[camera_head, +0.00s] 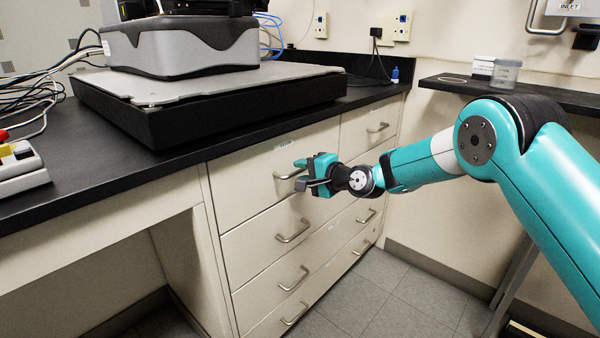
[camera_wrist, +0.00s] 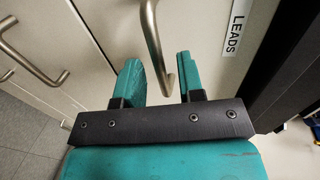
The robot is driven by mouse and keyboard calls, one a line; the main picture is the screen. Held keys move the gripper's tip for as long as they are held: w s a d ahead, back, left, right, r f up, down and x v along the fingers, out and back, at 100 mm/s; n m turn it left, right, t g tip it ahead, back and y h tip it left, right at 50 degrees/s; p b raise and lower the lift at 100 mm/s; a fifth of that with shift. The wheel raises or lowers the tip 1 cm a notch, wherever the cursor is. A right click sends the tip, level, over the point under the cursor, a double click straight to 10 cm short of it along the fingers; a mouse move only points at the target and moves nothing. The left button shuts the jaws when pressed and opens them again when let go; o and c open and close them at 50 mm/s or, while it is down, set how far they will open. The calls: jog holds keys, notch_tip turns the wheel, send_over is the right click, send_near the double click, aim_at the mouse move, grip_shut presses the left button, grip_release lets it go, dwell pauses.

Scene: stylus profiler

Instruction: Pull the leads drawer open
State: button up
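The leads drawer (camera_head: 245,185) is the upper left cream drawer of the cabinet and looks flush with the front. Its LEADS label (camera_wrist: 236,27) reads clearly in the wrist view. Its metal bar handle (camera_head: 281,177) also shows in the wrist view (camera_wrist: 151,30). My gripper (camera_head: 302,174) is at this handle, with its two teal fingers apart. In the wrist view my gripper (camera_wrist: 160,78) has one finger on each side of the handle, with gaps visible. The handle's lower end lies between the fingers.
More drawers with bar handles lie below (camera_head: 292,232) and to the right (camera_head: 378,128). The black countertop (camera_head: 90,150) overhangs the drawer and carries a grey instrument (camera_head: 180,50) on a black base. The tiled floor (camera_head: 370,295) in front is clear.

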jog(key=shift+x, duration=0.75)
jog(key=shift+c, duration=0.4)
grip_shut()
